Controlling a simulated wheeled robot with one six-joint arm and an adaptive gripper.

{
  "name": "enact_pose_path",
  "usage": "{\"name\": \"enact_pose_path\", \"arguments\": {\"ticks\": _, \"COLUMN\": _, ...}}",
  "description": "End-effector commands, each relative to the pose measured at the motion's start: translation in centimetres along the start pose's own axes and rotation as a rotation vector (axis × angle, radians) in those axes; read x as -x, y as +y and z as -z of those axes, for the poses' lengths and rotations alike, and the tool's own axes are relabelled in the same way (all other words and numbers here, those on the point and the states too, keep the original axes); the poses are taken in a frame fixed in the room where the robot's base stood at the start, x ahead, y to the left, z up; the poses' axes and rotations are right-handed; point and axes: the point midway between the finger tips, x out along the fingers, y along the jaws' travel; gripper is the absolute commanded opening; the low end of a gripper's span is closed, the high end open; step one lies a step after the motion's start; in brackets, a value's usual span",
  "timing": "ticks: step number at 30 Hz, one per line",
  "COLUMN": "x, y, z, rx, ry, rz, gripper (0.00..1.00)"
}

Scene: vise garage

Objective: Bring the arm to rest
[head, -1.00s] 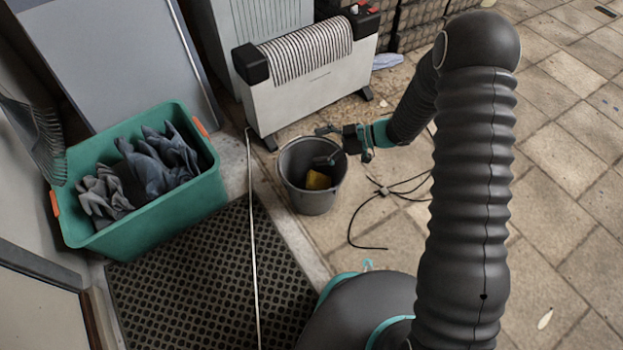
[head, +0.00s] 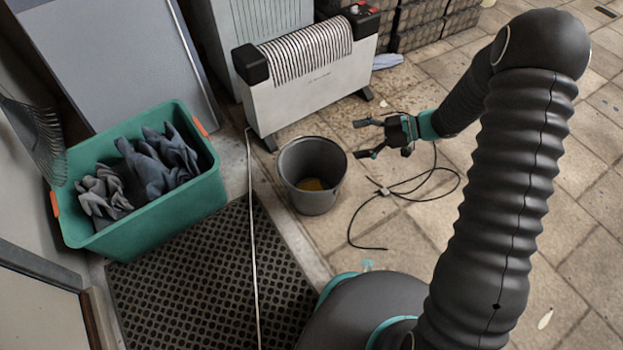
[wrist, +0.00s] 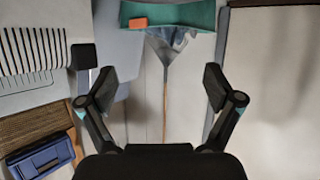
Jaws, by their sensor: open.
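My gripper (head: 364,138) is open and empty in the head view. It is raised to the right of the grey bucket (head: 312,200), apart from its rim, with its fingers pointing left. The yellow thing (head: 314,184) lies low inside the bucket, partly hidden by the wall. In the wrist view my gripper (wrist: 160,84) shows both fingers spread wide with nothing between them.
A white heater (head: 315,90) stands behind the bucket. A black cable (head: 410,192) lies on the floor right of the bucket. Paving (head: 400,235) is mostly clear there.

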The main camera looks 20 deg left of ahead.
Motion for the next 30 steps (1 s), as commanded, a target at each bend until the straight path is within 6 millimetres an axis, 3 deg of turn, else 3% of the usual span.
{"name": "enact_pose_path", "arguments": {"ticks": 5, "x": 0.9, "y": 0.0, "z": 0.0, "rx": 0.000, "ry": 0.000, "rz": 0.000, "gripper": 0.91}}
{"name": "enact_pose_path", "arguments": {"ticks": 20, "x": 0.9, "y": 0.0, "z": 0.0, "rx": 0.008, "ry": -0.002, "rz": -0.001, "gripper": 0.91}}
{"name": "enact_pose_path", "arguments": {"ticks": 23, "x": 1.0, "y": 0.6, "z": -1.1, "rx": 0.026, "ry": -0.051, "rz": -0.025, "gripper": 0.91}}
{"name": "enact_pose_path", "arguments": {"ticks": 26, "x": 1.3, "y": 2.5, "z": -3.2, "rx": 0.034, "ry": -0.144, "rz": -0.117, "gripper": 0.91}}
{"name": "enact_pose_path", "arguments": {"ticks": 30, "x": 2.7, "y": 5.5, "z": -7.5, "rx": -0.027, "ry": -0.325, "rz": -0.317, "gripper": 0.91}}
